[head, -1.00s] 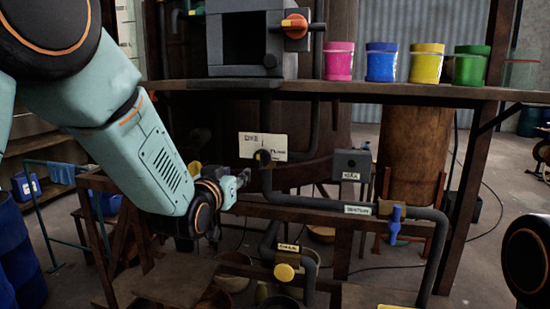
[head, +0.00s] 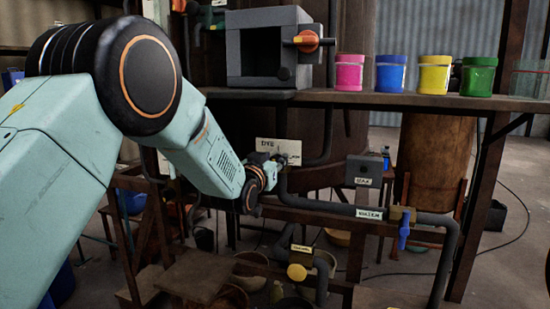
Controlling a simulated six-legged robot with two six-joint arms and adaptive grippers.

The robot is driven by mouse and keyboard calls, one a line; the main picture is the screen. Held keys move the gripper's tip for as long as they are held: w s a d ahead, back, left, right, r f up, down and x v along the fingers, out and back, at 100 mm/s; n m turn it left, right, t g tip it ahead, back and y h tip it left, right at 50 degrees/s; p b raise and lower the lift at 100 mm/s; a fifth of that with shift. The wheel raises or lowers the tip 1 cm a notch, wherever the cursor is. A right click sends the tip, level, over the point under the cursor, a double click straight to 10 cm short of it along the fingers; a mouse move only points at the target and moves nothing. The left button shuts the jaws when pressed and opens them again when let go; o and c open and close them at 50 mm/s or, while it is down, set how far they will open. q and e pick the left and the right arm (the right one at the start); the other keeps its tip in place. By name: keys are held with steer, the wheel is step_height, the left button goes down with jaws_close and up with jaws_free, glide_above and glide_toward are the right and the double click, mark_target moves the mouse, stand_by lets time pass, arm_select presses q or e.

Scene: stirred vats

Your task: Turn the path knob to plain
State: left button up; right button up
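A white plate (head: 266,144) behind the pipes reads "DYE" at its upper left, with a second label at its lower right that is partly covered. The path knob sat on this plate's lower part a second ago; my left gripper now hides it. My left gripper (head: 277,162) is at the plate's lower edge, by the dark pipe. Its fingers are small and dark against the pipe, so I cannot tell whether they are open, shut or touching the knob. My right gripper is out of view.
A shelf (head: 390,98) above carries a dark box (head: 262,78) with an orange-red knob (head: 306,41) and pink, blue, yellow and green jars. Below are a grey box (head: 364,170), a blue valve handle (head: 404,231) and a yellow knob (head: 297,272) on the pipes (head: 325,206).

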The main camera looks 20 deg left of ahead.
arm_select(q)
steer(key=shift+w+a+f, duration=0.3)
steer(key=shift+w+a, duration=0.05)
steer(key=shift+w, duration=0.25)
steer(key=shift+s+d+r, duration=0.15)
steer(key=shift+s+d, duration=0.05)
steer(key=shift+d, duration=0.15)
steer(key=c, duration=0.3)
steer(key=shift+a, duration=0.35)
steer(key=c, duration=0.5)
steer(key=shift+d, duration=0.15)
jaws_close()
